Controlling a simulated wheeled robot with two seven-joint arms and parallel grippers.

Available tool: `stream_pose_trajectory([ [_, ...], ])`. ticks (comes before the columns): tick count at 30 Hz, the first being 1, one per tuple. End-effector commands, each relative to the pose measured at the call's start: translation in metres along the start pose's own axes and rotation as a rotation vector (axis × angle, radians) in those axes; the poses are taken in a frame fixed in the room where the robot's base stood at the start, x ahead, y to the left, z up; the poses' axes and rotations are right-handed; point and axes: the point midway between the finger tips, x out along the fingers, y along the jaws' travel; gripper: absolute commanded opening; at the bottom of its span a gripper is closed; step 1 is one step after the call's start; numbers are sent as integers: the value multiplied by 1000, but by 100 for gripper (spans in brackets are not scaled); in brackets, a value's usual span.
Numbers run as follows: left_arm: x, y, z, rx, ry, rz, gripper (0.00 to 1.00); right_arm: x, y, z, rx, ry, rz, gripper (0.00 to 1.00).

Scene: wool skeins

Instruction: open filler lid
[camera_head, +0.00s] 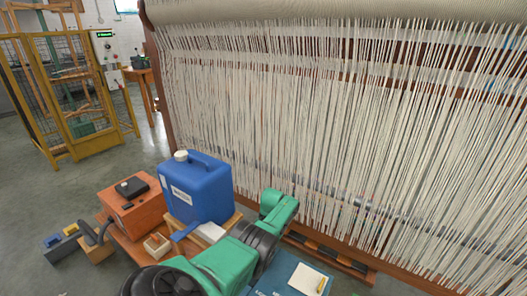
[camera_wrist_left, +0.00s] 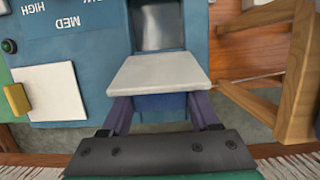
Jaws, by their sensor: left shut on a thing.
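The filler lid (camera_wrist_left: 158,72) is a pale, flat plate on the blue machine (camera_wrist_left: 100,70) in the left wrist view. A dark grey recess (camera_wrist_left: 158,25) shows just beyond its far edge. My left gripper (camera_wrist_left: 158,100) has one purple finger at each side of the lid and is shut on it. How far the lid is tilted, and its hinge, I cannot tell. In the head view the blue machine (camera_head: 292,277) stands at the bottom, partly behind my green and black arm, which hides the lid and left gripper. My right gripper is not in view.
A blue canister (camera_head: 196,190) with a white cap stands on a wooden stool left of my arm. An orange box (camera_head: 130,207) is farther left. The loom (camera_head: 330,120) with white warp threads stands close behind. A white card (camera_wrist_left: 47,92) lies on the machine.

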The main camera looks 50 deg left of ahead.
Motion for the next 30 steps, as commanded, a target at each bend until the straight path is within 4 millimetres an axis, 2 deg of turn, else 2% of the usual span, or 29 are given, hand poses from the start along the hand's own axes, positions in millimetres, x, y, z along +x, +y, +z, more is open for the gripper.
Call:
stream_pose_trajectory([
  [14,3,0,2,2,-18,2,0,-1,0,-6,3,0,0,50],
  [15,3,0,2,2,-18,2,77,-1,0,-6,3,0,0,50],
  [16,3,1,2,2,-18,2,89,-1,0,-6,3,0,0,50],
  [17,2,1,2,2,-17,2,92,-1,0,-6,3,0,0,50],
  [26,0,0,1,1,-13,1,92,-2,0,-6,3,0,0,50],
  [29,-7,0,1,1,-12,1,92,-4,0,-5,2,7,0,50],
  [30,-13,0,1,1,-11,1,92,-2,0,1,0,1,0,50],
])
